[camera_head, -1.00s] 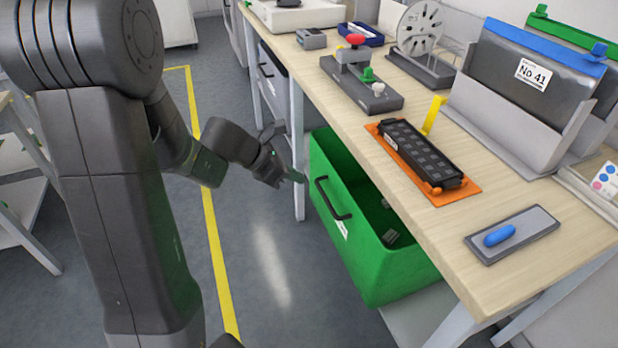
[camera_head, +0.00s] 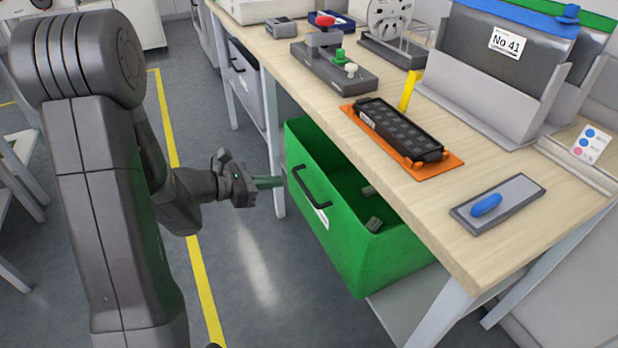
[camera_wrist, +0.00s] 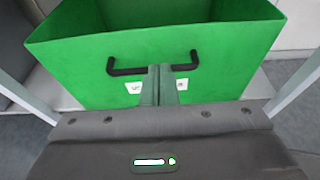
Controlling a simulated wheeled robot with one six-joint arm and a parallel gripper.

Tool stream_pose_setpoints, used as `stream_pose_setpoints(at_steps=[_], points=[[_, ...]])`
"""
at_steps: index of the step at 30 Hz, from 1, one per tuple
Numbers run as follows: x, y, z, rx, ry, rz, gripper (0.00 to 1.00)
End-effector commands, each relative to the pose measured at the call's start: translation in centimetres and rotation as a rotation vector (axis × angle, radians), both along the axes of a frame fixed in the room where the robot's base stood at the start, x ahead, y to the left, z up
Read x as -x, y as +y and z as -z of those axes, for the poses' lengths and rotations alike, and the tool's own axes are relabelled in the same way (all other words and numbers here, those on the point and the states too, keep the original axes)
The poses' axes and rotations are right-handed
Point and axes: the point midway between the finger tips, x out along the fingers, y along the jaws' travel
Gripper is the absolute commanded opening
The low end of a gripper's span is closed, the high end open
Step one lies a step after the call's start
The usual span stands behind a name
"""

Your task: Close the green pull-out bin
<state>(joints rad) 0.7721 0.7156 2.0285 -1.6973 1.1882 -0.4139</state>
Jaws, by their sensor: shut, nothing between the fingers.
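The green pull-out bin (camera_head: 345,250) is pulled out from under the workbench, with a few small dark parts inside. A black bar handle (camera_head: 311,188) and a white label are on its front face. My gripper (camera_head: 278,182) is shut and empty, its fingers pointing at the bin front near the handle. In the wrist view, the bin front (camera_wrist: 225,72) fills the upper part. The closed fingertips (camera_wrist: 161,70) overlap the middle of the handle (camera_wrist: 125,71) and hide part of it. I cannot tell whether they touch the bin.
The wooden workbench (camera_head: 440,220) stands above the bin and carries an orange mat with a black tray, a blue-handled tool, a reel and folders. A bench leg (camera_head: 273,140) stands just left of the bin. Grey floor with a yellow line (camera_head: 205,285) is clear in front.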

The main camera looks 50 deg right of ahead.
Motion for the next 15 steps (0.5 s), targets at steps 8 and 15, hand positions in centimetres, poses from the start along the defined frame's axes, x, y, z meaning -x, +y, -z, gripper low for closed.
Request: stream_pose_setpoints(at_steps=[8, 15], points=[[2.5, -4.2, 1.7, 0.0, 0.0, 0.005, 0.0], [4.2, -7.3, 2.0, -0.001, -0.001, 0.004, 0.0]])
